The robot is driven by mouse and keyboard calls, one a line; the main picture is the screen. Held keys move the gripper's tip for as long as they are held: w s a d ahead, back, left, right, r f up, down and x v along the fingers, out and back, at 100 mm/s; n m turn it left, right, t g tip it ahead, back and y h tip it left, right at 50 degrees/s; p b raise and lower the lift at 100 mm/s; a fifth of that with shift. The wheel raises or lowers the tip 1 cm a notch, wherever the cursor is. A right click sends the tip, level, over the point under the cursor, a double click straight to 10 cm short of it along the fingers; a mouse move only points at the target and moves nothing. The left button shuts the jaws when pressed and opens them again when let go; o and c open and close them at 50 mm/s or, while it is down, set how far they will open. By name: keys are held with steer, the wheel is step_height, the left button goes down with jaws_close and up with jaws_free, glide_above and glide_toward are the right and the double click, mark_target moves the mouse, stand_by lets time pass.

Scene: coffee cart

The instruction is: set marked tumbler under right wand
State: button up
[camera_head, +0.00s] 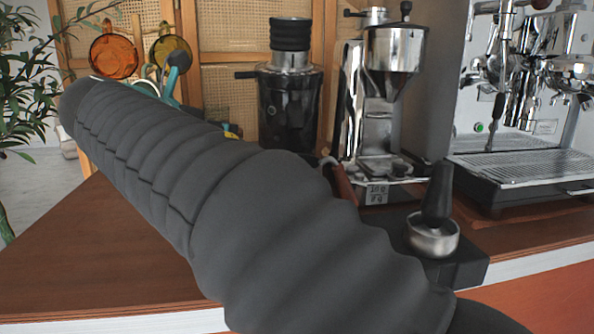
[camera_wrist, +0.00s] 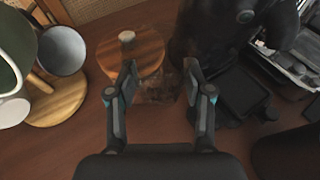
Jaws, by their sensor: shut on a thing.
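My gripper (camera_wrist: 160,82) shows in the wrist view with its two fingers apart, shut on a clear glass tumbler (camera_wrist: 158,90). The glass is faint and see-through, so I cannot make out a mark on it. In the head view my dark sleeved arm crosses the picture and hides the gripper and tumbler. The chrome espresso machine (camera_head: 520,170) stands at the right in the head view. A thin wand (camera_head: 496,115) hangs at its left side, over the drip grate. The machine's right side is cut off by the frame, and I cannot make out a right wand clearly.
A black grinder (camera_head: 288,110) and a chrome grinder (camera_head: 385,75) stand left of the machine. A tamper (camera_head: 433,238) stands on a black block at the counter's front.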

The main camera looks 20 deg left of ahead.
steer(key=f, duration=0.3)
steer(key=s+a+f, duration=0.1)
steer(key=shift+f, duration=0.35)
steer(key=shift+d+f, duration=0.1)
steer(key=shift+f, duration=2.55)
steer(key=shift+f, duration=0.2)
steer(key=o, duration=0.9)
steer(key=shift+r, duration=0.15)
